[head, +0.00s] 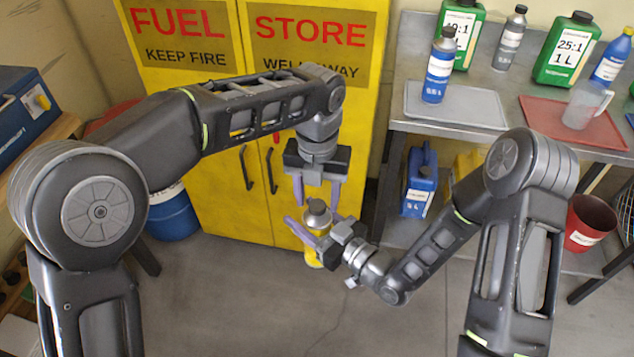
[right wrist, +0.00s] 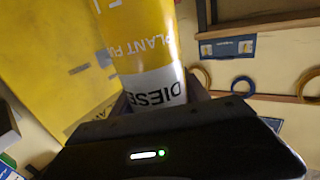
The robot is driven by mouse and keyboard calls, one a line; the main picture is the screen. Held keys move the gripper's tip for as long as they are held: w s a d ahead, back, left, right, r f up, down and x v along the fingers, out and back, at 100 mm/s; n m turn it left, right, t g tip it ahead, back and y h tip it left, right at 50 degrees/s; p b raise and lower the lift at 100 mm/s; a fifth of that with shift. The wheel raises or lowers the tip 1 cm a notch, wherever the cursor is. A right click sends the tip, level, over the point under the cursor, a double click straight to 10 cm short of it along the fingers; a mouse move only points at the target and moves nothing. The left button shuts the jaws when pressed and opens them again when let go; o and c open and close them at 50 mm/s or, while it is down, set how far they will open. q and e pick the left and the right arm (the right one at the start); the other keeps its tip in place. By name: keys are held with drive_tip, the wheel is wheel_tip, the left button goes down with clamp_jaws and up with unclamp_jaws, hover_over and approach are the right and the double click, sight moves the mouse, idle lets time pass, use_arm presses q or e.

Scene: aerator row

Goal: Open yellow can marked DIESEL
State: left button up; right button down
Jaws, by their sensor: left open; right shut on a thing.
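The yellow can has a grey top with a cap (head: 317,207) in the head view, and its yellow body (head: 311,254) shows below the grippers. In the right wrist view the can (right wrist: 150,40) has a white band with upside-down letters reading "DIESE", the rest cut off. My right gripper (head: 317,232) is shut on the can from the right, holding it roughly upright in front of the cabinet. My left gripper (head: 317,202) points down over the can, open, with one finger on each side of the cap. I cannot tell whether its fingers touch the cap.
A yellow fuel store cabinet (head: 205,190) stands behind the can. A grey bench (head: 408,85) at right bears several bottles, a grey tray (head: 470,103) and a red tray (head: 545,128). A blue jerrycan (head: 420,180) stands under it. A red bucket (head: 590,220) is at far right.

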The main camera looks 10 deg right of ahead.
use_arm(q)
drive_tip(key=shift+f, duration=0.5)
clamp_jaws()
idle(0.4)
